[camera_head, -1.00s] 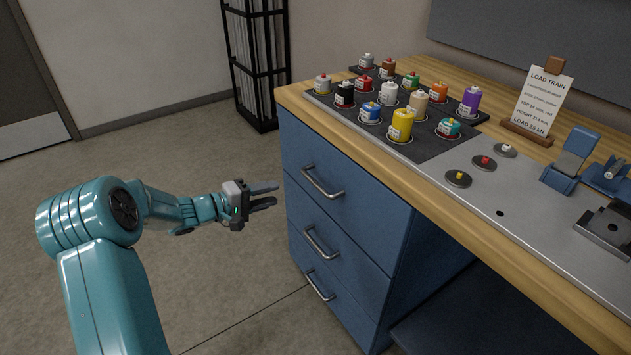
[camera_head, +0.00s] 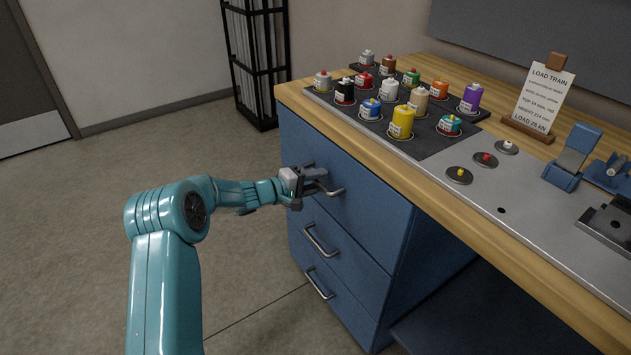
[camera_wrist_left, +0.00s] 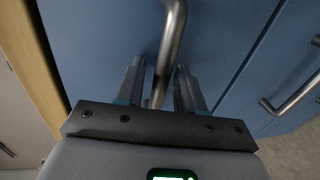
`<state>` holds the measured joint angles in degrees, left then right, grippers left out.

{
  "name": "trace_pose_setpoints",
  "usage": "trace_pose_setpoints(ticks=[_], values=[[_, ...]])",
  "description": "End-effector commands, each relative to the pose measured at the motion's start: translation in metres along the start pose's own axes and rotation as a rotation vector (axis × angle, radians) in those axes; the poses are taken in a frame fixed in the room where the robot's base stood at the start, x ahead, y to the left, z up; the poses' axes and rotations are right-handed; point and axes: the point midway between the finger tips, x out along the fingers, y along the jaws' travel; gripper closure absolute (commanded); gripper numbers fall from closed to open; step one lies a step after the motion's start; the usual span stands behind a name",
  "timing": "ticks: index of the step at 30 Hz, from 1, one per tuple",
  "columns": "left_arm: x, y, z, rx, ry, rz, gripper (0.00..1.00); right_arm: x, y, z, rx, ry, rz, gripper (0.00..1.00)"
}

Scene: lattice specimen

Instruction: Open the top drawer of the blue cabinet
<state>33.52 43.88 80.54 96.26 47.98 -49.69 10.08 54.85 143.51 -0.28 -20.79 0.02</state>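The blue cabinet (camera_head: 345,228) stands under the wooden worktop, with three drawers on its front, all closed. The top drawer (camera_head: 370,205) has a silver bar handle (camera_head: 336,191). My left gripper (camera_head: 318,182) is at this handle, in front of the top drawer. In the left wrist view the handle (camera_wrist_left: 172,45) runs between the two spread fingers of the gripper (camera_wrist_left: 158,85). A gap shows beside the bar, so the fingers look open around it. My right gripper is in neither view.
The middle handle (camera_head: 320,240) and bottom handle (camera_head: 319,284) are below. Several coloured canisters stand on a dark mat (camera_head: 440,148) on the worktop (camera_head: 300,97). A black rack (camera_head: 256,65) stands behind. The floor left of the cabinet is clear.

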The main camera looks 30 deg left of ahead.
Motion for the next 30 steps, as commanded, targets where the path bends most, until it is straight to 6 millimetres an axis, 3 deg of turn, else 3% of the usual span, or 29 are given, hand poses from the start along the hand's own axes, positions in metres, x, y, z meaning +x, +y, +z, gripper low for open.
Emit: trace_pose_setpoints(ticks=[1,2,5,13,17,23,30], values=[[0.000,0.000,0.000,0.000,0.000,0.000,0.62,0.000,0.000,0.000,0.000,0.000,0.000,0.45],[0.000,0.000,0.000,0.000,0.000,0.000,0.69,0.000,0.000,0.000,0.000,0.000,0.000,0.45],[0.000,0.000,0.000,0.000,0.000,0.000,1.00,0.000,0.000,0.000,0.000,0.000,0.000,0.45],[-0.003,-0.002,0.000,0.000,0.001,0.000,1.00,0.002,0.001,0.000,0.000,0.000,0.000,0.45],[-0.015,-0.006,-0.001,0.001,0.002,-0.001,1.00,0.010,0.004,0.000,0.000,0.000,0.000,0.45],[-0.052,-0.016,-0.002,0.002,0.005,0.000,1.00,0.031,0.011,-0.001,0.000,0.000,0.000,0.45],[-0.117,-0.029,-0.002,0.002,0.007,-0.001,1.00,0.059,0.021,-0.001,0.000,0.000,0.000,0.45]])
